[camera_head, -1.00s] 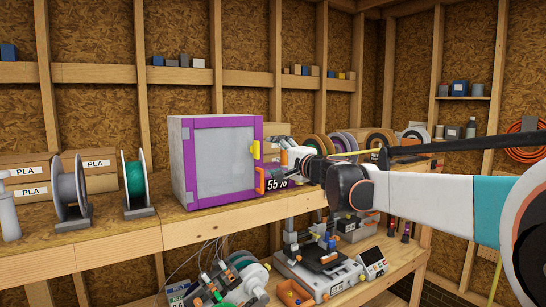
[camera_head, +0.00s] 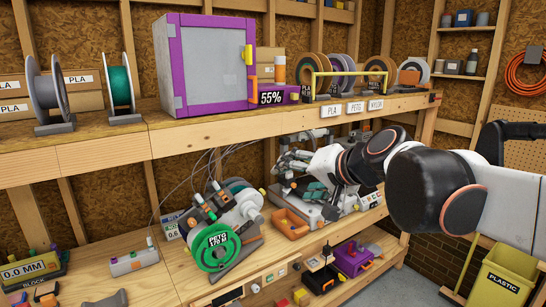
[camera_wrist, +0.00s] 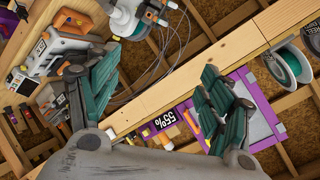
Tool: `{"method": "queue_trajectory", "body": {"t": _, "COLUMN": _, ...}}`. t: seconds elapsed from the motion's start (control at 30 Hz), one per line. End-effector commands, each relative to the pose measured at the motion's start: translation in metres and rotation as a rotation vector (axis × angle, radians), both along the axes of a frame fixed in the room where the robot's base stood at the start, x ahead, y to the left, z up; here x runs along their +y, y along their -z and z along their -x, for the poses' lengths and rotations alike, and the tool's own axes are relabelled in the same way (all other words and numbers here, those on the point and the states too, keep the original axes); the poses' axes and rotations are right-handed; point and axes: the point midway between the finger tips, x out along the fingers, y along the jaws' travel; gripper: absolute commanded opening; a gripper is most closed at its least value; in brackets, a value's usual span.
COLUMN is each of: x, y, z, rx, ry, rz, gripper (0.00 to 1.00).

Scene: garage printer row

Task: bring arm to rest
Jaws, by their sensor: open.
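The arm reaches in from the right in the head view and partly hides the printer (camera_head: 318,205). The printer also shows in the wrist view (camera_wrist: 55,55), left of the left finger.
A purple-framed box (camera_head: 212,65) stands on the upper shelf (camera_head: 230,125) beside a 55% display (camera_head: 271,97). Spools stand left and right of it. A green PETG spool (camera_head: 215,247) and an orange bin (camera_head: 290,224) are below. A yellow bin (camera_head: 502,278) stands at the lower right.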

Motion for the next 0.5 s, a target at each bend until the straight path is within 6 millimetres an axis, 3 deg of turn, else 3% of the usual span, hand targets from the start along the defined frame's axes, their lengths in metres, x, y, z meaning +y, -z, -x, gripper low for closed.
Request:
{"method": "queue_trajectory", "body": {"t": 0.03, "x": -0.009, "y": 0.038, "z": 0.022, "rx": 0.011, "ry": -0.006, "rz": 0.06, "gripper": 0.73}}
{"method": "queue_trajectory", "body": {"t": 0.1, "x": -0.023, "y": 0.076, "z": 0.049, "rx": 0.028, "ry": -0.016, "rz": 0.149, "gripper": 0.73}}
{"method": "queue_trajectory", "body": {"t": 0.4, "x": -0.09, "y": 0.237, "z": 0.159, "rx": 0.12, "ry": -0.036, "rz": 0.518, "gripper": 0.73}}
{"method": "queue_trajectory", "body": {"t": 0.5, "x": -0.111, "y": 0.28, "z": 0.188, "rx": 0.152, "ry": -0.035, "rz": 0.621, "gripper": 0.73}}
